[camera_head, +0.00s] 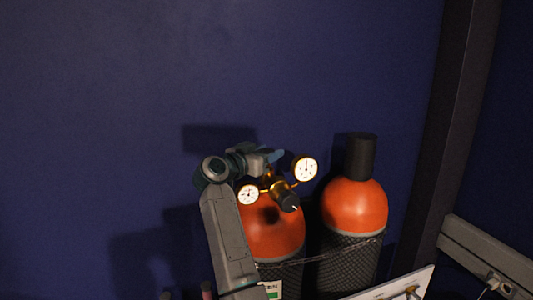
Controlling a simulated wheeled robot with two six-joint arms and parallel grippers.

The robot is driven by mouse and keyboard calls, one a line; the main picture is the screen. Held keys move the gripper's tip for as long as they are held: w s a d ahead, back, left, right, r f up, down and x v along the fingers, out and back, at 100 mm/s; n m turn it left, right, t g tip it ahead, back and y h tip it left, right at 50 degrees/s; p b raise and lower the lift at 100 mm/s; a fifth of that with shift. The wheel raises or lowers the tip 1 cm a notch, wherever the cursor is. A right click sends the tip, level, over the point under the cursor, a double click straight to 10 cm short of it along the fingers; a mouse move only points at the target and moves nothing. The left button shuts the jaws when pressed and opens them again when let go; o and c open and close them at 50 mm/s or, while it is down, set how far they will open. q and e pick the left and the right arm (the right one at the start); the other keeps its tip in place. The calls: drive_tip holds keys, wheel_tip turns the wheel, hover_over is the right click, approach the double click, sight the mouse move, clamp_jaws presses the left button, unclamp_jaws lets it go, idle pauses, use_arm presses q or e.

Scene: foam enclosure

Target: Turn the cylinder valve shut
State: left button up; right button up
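Two orange-topped gas cylinders stand side by side. The left cylinder (268,232) carries a brass regulator (278,184) with two round white gauges (248,194) and (305,169) and a black knob (290,202). My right arm rises from the bottom in front of the left cylinder. My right gripper (268,157) is at the top of that cylinder, just above and behind the regulator, pointing right. A small blue part shows at its tip; I cannot tell if it is a finger or the valve handle. The valve itself is mostly hidden. My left gripper is not in view.
The right cylinder (354,205) wears a black cap (360,156). A strap or chain (340,250) runs across both cylinders. A dark post (458,130) and a grey rail (490,262) stand at the right. A white panel (400,286) is at the lower right. The blue wall behind is bare.

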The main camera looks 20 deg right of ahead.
drive_tip(key=shift+m+g+h, duration=0.3)
drive_tip(key=shift+m+g, duration=0.1)
drive_tip(key=shift+g, duration=0.2)
drive_tip(key=m+g+h, duration=0.1)
drive_tip(key=m+g, duration=0.1)
drive_tip(key=g, duration=0.2)
drive_tip(key=shift+m+h, duration=0.4)
drive_tip(key=shift+f+m+g, duration=0.1)
drive_tip(key=shift+m+g, duration=1.4)
drive_tip(key=shift+g, duration=0.9)
drive_tip(key=shift+f+m+g, duration=0.1)
drive_tip(key=shift+m+g, duration=0.4)
drive_tip(key=shift+g, duration=0.2)
drive_tip(key=o, duration=1)
drive_tip(key=shift+c, duration=0.2)
